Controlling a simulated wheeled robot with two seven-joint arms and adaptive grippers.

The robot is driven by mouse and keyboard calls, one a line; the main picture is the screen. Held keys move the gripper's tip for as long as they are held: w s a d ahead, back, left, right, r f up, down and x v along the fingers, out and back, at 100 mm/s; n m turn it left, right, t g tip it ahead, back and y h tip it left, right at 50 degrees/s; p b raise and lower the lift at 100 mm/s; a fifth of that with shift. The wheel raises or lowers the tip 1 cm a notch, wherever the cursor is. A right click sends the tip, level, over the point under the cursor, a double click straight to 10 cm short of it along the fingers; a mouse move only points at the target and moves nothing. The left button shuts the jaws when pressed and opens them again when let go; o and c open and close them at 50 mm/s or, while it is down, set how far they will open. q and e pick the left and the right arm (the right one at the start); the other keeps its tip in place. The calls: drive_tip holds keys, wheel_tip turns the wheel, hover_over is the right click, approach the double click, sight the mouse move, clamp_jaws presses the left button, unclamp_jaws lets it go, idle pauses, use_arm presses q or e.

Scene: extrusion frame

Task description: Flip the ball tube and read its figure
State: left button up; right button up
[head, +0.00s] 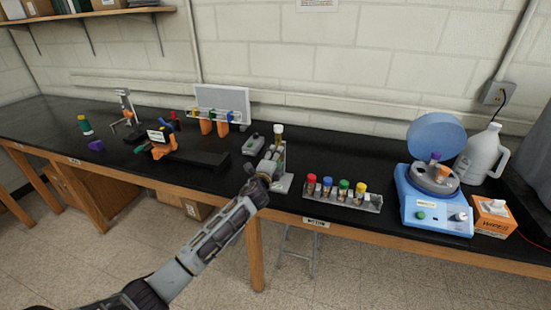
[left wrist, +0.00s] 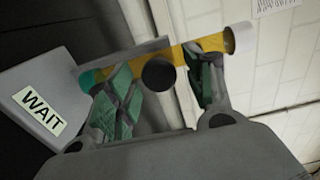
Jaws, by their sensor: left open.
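The ball tube (head: 278,130) stands upright on a light grey stand (head: 284,185) near the table's front edge, its pale cap on top. In the left wrist view the tube (left wrist: 220,42) lies across the picture, with yellow along it, a teal end at left and a pale cap at right. A dark round disc (left wrist: 158,73) shows at its middle; I cannot tell whether it is the ball or a pivot. My left gripper (left wrist: 163,88) is open, its green-padded fingers at the tube on either side of the disc. Contact is unclear. My right gripper is out of view.
A grey box (head: 253,145) stands left of the tube; a grey box with a "WAIT" label (left wrist: 42,107) shows in the wrist view. A rack of colour-capped vials (head: 345,202) and a blue centrifuge (head: 436,212) stand to the right. An orange-and-black fixture (head: 163,145) stands left.

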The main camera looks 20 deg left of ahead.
use_arm(q)
drive_tip(key=shift+s, duration=0.1)
drive_tip(key=s, duration=1.2)
drive_tip(key=shift+a, duration=0.25)
idle(0.4)
drive_tip(key=shift+f, duration=0.1)
idle(0.4)
